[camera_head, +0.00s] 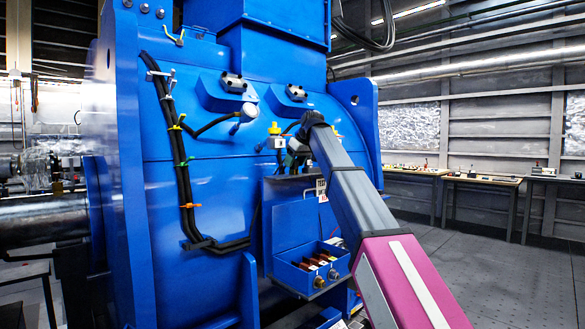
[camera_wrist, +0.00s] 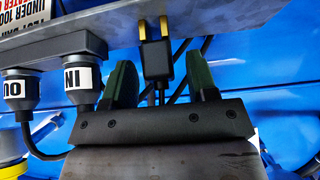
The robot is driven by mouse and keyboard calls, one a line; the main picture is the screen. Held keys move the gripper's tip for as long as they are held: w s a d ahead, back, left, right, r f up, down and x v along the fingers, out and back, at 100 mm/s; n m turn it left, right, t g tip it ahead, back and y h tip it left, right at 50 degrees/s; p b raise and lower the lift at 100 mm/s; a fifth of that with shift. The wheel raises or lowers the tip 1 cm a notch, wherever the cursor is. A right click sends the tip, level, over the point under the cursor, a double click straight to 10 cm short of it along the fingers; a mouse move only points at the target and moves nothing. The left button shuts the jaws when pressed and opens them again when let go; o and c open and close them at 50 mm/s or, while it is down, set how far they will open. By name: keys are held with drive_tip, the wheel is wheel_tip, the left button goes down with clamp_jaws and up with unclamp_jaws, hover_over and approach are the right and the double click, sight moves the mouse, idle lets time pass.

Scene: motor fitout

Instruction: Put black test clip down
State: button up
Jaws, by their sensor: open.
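The black test clip (camera_wrist: 156,66) has a black body, two brass prongs and a black cable. In the wrist view it is upright between my gripper's fingers, with its prongs in front of a grey metal edge (camera_wrist: 215,22). I cannot tell whether the prongs grip that edge. My gripper (camera_wrist: 165,76) is open, its two green-and-black fingers standing apart on either side of the clip with clear gaps. In the head view my gripper (camera_head: 296,152) is small and partly hidden by my arm, above the blue terminal box. The clip cannot be made out there.
Two black connectors (camera_wrist: 48,88) labelled OU and IN stand left of my fingers. A blue box (camera_head: 310,268) with several terminals is below my gripper. The big blue motor (camera_head: 215,190) fills the middle, with a black cable bundle (camera_head: 182,165). Workbenches (camera_head: 480,180) line the right.

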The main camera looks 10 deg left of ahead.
drive_tip(key=v, duration=0.9)
drive_tip(key=shift+r, duration=0.25)
drive_tip(key=shift+s+d, duration=0.1)
idle(0.7)
